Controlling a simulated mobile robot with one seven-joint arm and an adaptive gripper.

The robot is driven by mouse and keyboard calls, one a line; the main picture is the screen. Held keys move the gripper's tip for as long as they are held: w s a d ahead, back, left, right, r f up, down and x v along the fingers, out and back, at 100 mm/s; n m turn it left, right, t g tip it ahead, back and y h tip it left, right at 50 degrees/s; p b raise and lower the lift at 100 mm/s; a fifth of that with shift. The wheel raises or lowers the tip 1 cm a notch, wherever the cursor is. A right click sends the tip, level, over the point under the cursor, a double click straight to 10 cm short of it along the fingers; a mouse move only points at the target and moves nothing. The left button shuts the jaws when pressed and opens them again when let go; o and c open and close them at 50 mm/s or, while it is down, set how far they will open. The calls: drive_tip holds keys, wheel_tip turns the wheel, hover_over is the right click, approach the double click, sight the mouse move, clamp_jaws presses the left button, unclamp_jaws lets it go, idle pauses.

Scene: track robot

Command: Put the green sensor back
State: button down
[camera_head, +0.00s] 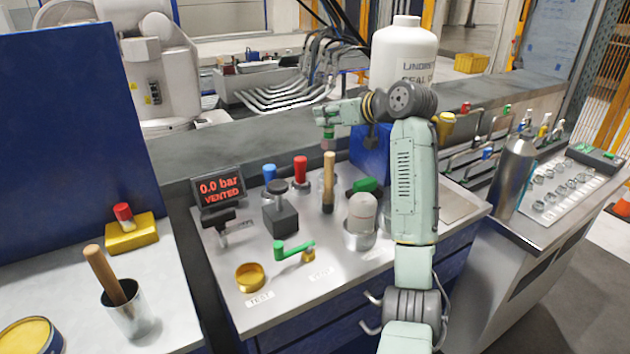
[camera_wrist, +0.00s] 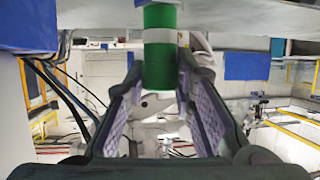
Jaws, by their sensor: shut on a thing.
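My gripper (camera_head: 326,122) is raised above the back part of the steel bench (camera_head: 225,285). It is shut on the green sensor (camera_head: 328,132), which hangs down from the fingers. In the wrist view the green sensor (camera_wrist: 160,75) is a green cylinder with white bands between the two padded fingers of my gripper (camera_wrist: 163,95). A blue-topped piece (camera_head: 270,173) and a red-topped piece (camera_head: 300,170) stand upright on the bench below and left of the gripper. An open spot beside them is partly hidden by a wooden handle, so I cannot tell what it holds.
A display (camera_head: 220,188) reads 0.0 bar, VENTED. A large white bottle (camera_head: 404,50) stands behind.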

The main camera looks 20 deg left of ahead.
wheel_tip(320, 180, down, 10)
drive_tip(key=p, duration=0.3)
idle(0.3)
drive_tip(key=shift+f, duration=0.2)
drive_tip(key=c, duration=1.4)
unclamp_jaws()
drive_tip(key=shift+o, duration=0.3)
drive_tip(key=shift+r, duration=0.15)
drive_tip(key=b+v, duration=0.4)
drive_tip(key=v, duration=0.8)
drive_tip(key=shift+r, duration=0.1)
